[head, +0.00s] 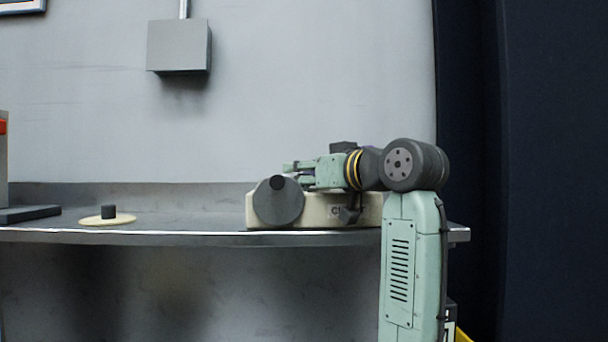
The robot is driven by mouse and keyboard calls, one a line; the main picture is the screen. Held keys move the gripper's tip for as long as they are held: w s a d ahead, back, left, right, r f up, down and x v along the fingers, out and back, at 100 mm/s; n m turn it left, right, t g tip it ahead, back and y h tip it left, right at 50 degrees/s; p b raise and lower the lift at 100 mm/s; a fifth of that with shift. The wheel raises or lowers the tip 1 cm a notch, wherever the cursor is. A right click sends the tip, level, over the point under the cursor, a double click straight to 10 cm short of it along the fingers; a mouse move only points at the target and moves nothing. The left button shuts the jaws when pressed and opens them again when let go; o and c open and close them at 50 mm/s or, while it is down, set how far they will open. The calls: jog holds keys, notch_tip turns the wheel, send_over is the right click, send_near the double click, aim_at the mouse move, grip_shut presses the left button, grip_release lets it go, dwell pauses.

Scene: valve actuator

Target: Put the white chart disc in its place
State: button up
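A thin cream-white disc (92,221) with a short dark knob on top lies flat on the bench at the left; it looks like the chart disc. A cream housing (321,209) with partly hidden dark lettering stands on the bench right of centre. A dark grey round plate (278,208) with a darker knob is upright at its left front. My gripper (291,167) points left, in front of or above the housing, well to the right of the white disc. Its fingers are small and seen from the side, so their opening is unclear. My arm hides part of the housing.
The grey bench (190,224) is clear between the white disc and the housing. A device with a dark base (28,214) and a red part stands at the left edge. A grey box (179,46) hangs on the wall above.

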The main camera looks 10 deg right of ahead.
aim_at(330, 192)
jog(key=shift+o, duration=0.6)
jog(key=shift+r, duration=0.2)
jog(key=b+v, duration=0.2)
jog(key=v, duration=0.4)
jog(key=shift+s+f, duration=0.1)
jog(key=shift+s, duration=0.05)
jog(key=shift+s+d+b, duration=0.3)
jog(key=shift+s, duration=0.3)
